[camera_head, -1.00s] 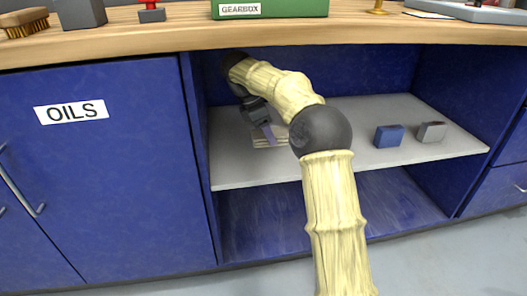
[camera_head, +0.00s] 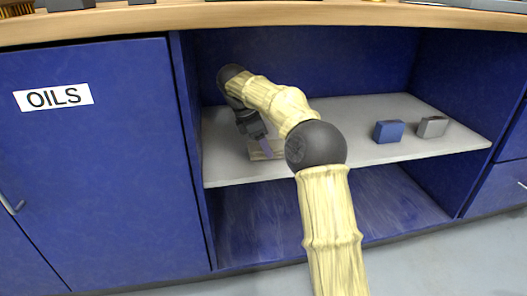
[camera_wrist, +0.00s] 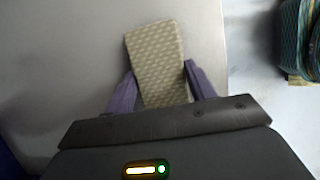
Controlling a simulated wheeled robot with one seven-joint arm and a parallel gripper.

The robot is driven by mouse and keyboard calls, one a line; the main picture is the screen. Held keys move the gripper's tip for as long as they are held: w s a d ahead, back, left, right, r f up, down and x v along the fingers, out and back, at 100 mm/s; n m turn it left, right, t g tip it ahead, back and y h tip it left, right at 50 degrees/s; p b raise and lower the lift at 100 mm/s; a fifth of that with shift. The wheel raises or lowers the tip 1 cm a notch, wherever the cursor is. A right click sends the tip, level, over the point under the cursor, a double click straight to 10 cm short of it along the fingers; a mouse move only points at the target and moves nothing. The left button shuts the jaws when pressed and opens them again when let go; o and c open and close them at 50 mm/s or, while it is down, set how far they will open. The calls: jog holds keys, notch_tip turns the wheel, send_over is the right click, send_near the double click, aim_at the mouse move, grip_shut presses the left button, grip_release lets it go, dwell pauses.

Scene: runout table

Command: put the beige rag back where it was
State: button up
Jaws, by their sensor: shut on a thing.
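The beige rag (camera_wrist: 157,62) is a folded, patterned block between the two purple fingers of my gripper (camera_wrist: 160,88) in the wrist view. My gripper is shut on its near part, and the far part sticks out ahead. In the head view my gripper (camera_head: 264,147) is inside the open cupboard bay, over the left part of the grey shelf (camera_head: 345,110). A beige bit of the rag (camera_head: 254,152) shows at the fingertips, partly hidden by my gripper and arm. I cannot tell whether the rag touches the shelf.
A blue block (camera_head: 388,132) and a grey block (camera_head: 432,127) stand on the shelf's right part. The bay's left wall is close to my gripper. The wooden bench top (camera_head: 300,14) overhangs the bay. A blue door labelled OILS (camera_head: 100,160) is at left.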

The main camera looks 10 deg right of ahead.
aim_at(256, 147)
jog(key=shift+f, duration=0.1)
jog(key=shift+f, duration=0.15)
jog(key=o, duration=1)
jog(key=shift+a+f+b, duration=0.1)
jog(key=shift+f+b, duration=0.15)
jog(key=shift+b, duration=0.25)
jog(key=p+v, duration=0.2)
jog(key=shift+r+p, duration=0.35)
jog(key=shift+r, duration=0.05)
jog(key=p+v, duration=0.3)
jog(key=shift+s+r+p, duration=0.2)
jog(key=shift+s+p, duration=0.05)
jog(key=shift+p, duration=0.05)
jog(key=shift+a+r+p, duration=0.2)
jog(key=shift+r+p, duration=0.45)
jog(key=shift+a+r, duration=0.1)
jog(key=shift+a, duration=0.05)
